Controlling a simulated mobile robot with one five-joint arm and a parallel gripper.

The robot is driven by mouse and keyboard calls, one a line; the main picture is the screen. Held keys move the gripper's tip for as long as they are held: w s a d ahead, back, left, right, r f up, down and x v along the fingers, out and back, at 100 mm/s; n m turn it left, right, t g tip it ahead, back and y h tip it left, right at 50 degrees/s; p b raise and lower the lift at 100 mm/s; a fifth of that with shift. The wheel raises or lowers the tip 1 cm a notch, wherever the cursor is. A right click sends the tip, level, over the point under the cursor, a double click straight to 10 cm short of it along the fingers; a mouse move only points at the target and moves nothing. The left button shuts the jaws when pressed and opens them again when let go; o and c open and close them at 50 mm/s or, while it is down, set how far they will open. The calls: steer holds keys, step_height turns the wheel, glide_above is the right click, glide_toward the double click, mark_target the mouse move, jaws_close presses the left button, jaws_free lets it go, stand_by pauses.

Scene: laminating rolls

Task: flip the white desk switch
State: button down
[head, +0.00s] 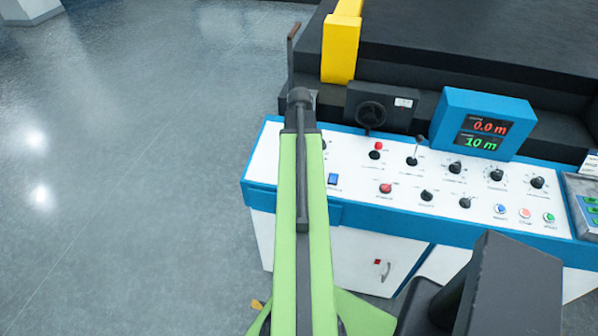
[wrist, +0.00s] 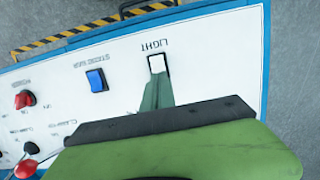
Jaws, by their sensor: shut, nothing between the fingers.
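The white desk switch (wrist: 157,63) is a small white rocker in a dark frame, beside the word LIGHT on the white panel in the wrist view. My gripper (wrist: 157,82) is shut and empty. Its narrow green tip lies right at the switch's lower edge in that view; I cannot tell whether it touches. In the head view my green arm reaches over the left end of the control desk (head: 262,158) and hides the white switch. The gripper's fingers cannot be made out there.
A blue switch (wrist: 96,79) sits left of the white one; it also shows in the head view (head: 333,179). A red knob (wrist: 25,99) is farther left. Several knobs and a blue display box (head: 484,123) are to the right. Open floor (head: 120,170) lies left of the desk.

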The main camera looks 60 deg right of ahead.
steer(key=shift+f+b, duration=1)
stand_by(0.8)
steer(key=shift+r, duration=0.1)
step_height(320, 180, up, 7)
steer(key=p, duration=0.7)
